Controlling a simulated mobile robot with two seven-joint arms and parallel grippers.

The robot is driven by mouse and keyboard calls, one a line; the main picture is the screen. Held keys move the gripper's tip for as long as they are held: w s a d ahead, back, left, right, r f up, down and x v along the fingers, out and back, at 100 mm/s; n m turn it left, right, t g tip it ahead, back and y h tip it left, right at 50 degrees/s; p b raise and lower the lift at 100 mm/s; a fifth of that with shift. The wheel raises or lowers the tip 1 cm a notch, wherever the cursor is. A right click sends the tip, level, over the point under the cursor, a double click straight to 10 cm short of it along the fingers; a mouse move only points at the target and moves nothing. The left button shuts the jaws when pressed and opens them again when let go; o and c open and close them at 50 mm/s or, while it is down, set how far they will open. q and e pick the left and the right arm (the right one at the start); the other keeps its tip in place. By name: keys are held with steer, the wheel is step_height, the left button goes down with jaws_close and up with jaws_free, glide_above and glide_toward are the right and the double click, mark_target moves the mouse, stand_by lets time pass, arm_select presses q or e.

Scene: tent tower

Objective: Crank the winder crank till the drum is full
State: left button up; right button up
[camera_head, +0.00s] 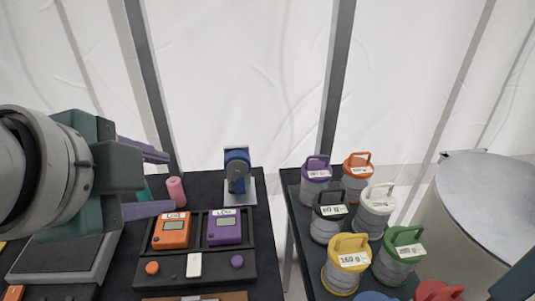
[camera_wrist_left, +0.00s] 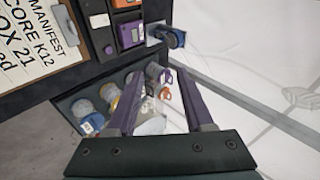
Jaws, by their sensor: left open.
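The winder (camera_head: 238,172) stands at the back right of the black table. It has a blue round body on a light metal bracket, with a grey arm on its front that looks like the crank. It also shows at the top of the left wrist view (camera_wrist_left: 172,38). I cannot tell how full the drum is. My left gripper (camera_head: 170,183) is open and empty, left of the winder and apart from it. Its two purple fingers point right, near a pink cylinder (camera_head: 176,192). My right gripper is not in view.
An orange meter (camera_head: 171,231) and a purple meter (camera_head: 224,228) sit in a black tray in front of the winder. Several lidded jars with coloured handles, one yellow (camera_head: 347,262), stand on the right table. A grey metal drum (camera_head: 455,225) stands far right. White tent walls rise behind.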

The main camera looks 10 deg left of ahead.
arm_select(q)
steer(key=w+f+m+t+b, duration=0.3)
steer(key=w+f+m+b, duration=0.3)
steer(key=f+b, duration=0.7)
steer(key=m+t+b, duration=0.2)
steer(key=m+b, duration=0.4)
steer(key=b, duration=0.9)
glide_toward(230, 191)
steer(key=shift+s+d+f, duration=0.1)
steer(key=shift+s, duration=0.35)
steer(key=shift+w+m, duration=0.15)
steer(key=shift+m, duration=0.25)
steer(key=shift+w+b, duration=0.35)
steer(key=b+x, duration=0.3)
steer(key=x, duration=0.6)
steer(key=shift+w, duration=0.15)
jaws_close()
